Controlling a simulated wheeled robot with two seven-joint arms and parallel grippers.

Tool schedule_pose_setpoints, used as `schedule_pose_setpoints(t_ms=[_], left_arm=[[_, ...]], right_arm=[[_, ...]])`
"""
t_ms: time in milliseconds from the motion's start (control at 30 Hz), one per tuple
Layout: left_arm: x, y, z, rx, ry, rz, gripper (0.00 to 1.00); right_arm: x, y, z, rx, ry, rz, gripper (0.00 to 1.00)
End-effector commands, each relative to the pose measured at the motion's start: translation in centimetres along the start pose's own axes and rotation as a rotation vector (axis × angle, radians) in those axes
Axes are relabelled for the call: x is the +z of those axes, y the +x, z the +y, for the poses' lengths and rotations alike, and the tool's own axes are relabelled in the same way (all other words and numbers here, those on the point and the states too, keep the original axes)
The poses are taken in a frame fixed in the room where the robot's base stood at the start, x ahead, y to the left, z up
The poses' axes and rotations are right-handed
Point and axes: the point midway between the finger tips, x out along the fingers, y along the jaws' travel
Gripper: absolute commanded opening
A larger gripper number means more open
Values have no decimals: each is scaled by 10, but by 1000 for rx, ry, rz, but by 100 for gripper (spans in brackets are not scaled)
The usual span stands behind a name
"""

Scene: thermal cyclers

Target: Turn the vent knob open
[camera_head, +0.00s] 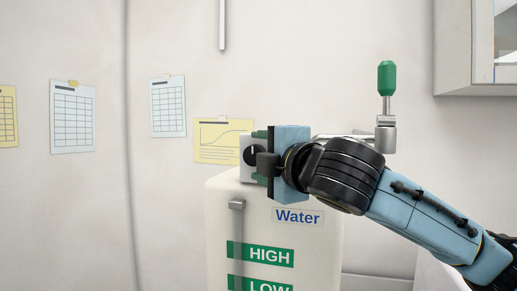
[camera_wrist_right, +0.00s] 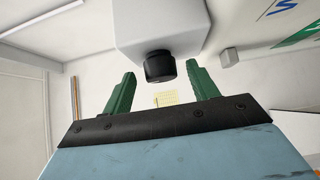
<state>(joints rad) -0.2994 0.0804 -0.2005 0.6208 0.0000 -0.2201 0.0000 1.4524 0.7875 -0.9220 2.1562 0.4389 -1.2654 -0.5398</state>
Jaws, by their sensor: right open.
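The black vent knob (camera_head: 252,155) sits on a small pale box (camera_head: 246,174) on top of the white water tank (camera_head: 222,210). A light mark on its face looks about upright. My right gripper (camera_head: 259,156) is close at the knob's right side, its green fingers one above and one below the knob's height. In the right wrist view the gripper (camera_wrist_right: 160,70) is open, and the knob (camera_wrist_right: 159,67) shows in the gap between the fingertips, with space on both sides. Whether the fingers reach around it is unclear. The left gripper is not in view.
A metal fitting with a green handle (camera_head: 387,78) stands behind my right arm. Paper sheets (camera_head: 168,106) hang on the back wall, and a cabinet (camera_head: 480,50) is at upper right. Space left of the tank looks clear.

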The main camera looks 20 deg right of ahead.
Motion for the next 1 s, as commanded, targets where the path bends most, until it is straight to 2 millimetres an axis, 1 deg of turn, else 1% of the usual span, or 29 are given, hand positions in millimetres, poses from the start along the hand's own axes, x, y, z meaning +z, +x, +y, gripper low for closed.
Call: schedule_pose_setpoints(t_ms=[33,167,433,467,700,800,1000], left_arm=[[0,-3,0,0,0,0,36],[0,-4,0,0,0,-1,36],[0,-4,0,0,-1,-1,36],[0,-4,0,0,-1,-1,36],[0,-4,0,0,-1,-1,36],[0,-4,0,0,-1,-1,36],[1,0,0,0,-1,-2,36]], right_arm=[[0,5,1,-2,0,-1,59],[0,12,0,-2,0,1,59],[0,14,-1,-1,0,0,59],[0,14,-1,-1,0,0,58],[0,14,-1,-1,0,0,26],[0,14,-1,-1,0,0,14],[0,14,-3,8,10,0,14]])
